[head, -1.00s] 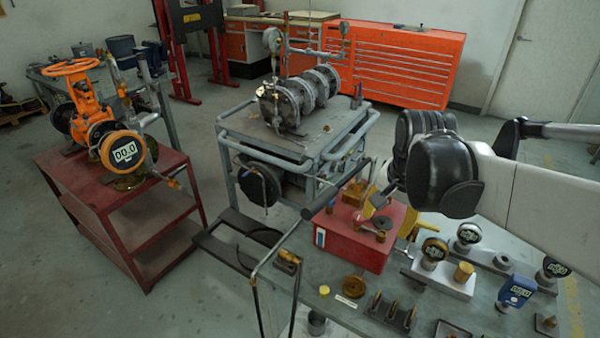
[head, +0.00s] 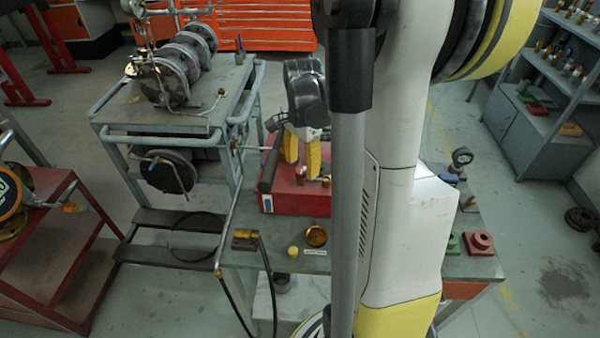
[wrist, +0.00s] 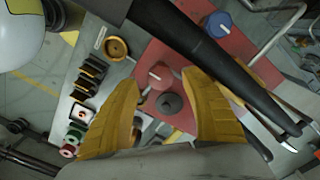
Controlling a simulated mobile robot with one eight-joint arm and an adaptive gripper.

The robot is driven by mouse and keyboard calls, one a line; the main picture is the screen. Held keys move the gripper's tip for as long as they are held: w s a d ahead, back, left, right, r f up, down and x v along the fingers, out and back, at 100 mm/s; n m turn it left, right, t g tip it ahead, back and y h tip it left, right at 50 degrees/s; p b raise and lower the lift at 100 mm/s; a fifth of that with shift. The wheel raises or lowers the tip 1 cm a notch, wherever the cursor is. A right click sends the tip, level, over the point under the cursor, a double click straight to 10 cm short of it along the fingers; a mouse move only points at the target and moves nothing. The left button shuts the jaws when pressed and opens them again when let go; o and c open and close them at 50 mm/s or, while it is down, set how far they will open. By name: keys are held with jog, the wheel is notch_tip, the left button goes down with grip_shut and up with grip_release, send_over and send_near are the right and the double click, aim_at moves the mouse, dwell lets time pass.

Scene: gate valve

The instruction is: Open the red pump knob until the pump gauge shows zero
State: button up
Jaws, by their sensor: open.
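The red pump box (head: 285,203) stands on the grey table. A small red knob (wrist: 160,75) and a dark grey knob (wrist: 171,104) on its top show between my fingers in the wrist view. The red knob also shows in the head view (head: 301,171). My gripper (wrist: 163,84) is open, with its yellow fingers apart on either side of these knobs. In the head view my gripper (head: 302,165) is over the box top. I cannot tell whether a finger touches the red knob. No pump gauge reading is legible; my arm hides part of the table.
A long black handle (wrist: 210,60) runs across the box close beside my right finger in the wrist view. A blue knob (wrist: 218,25) lies beyond it. A brass cup (head: 316,236) and yellow cap (head: 293,252) are on the table. A small gauge (head: 462,157) stands right.

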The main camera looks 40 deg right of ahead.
jog(key=shift+f, duration=0.9)
jog(key=c, duration=1.2)
